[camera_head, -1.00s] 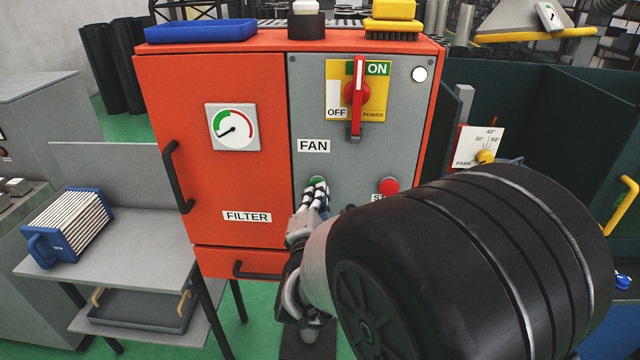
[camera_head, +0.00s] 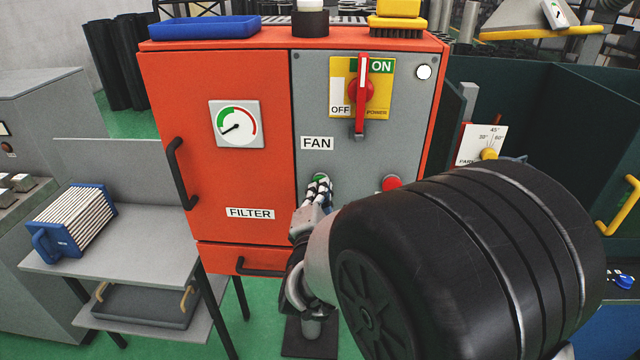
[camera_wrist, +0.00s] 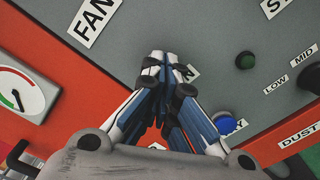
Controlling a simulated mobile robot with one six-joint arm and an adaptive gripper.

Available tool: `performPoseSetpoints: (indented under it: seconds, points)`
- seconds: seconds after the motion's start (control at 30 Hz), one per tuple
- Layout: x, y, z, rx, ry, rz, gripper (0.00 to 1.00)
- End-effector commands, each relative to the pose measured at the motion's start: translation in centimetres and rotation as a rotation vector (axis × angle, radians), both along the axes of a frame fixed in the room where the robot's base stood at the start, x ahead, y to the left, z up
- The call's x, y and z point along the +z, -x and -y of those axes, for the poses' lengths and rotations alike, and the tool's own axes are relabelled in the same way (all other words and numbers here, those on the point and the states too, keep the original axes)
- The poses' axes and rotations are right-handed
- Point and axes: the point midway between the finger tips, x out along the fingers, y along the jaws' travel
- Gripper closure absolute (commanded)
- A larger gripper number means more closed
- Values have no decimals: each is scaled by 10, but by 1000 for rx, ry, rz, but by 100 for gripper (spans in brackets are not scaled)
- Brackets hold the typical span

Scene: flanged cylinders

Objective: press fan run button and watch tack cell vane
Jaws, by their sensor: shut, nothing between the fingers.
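The green fan button (camera_head: 320,177) is on the grey panel of the red cabinet, under the FAN label (camera_head: 317,143). My gripper (camera_head: 320,183) is shut and empty, with its fingertips right at the button and partly covering it. Whether they touch or press it, I cannot tell. In the wrist view my gripper (camera_wrist: 168,62) hides the button and most of a label ending in N. A scale plate (camera_head: 482,146) marked with angles, with a yellow knob (camera_head: 489,154), stands at the dark green cell on the right. I cannot make out a vane for certain.
A red button (camera_head: 391,183) sits right of the green one. The red power switch (camera_head: 361,92) is upright by ON. A gauge (camera_head: 236,123) is on the left door.

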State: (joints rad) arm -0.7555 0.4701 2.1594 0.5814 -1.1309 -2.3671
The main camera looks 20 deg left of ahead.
Motion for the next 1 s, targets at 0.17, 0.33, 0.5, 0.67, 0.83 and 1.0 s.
performPoseSetpoints:
  seconds: [0.17,0.33,0.5,0.67,0.83,1.0]
  points:
    - [0,-3,-1,0,0,0,100]
    - [1,-6,-2,0,-1,1,100]
    - [1,-4,-1,1,-1,1,100]
    - [1,6,0,2,-1,1,100]
    - [1,17,3,2,-1,1,100]
    - [0,29,6,2,-1,0,100]
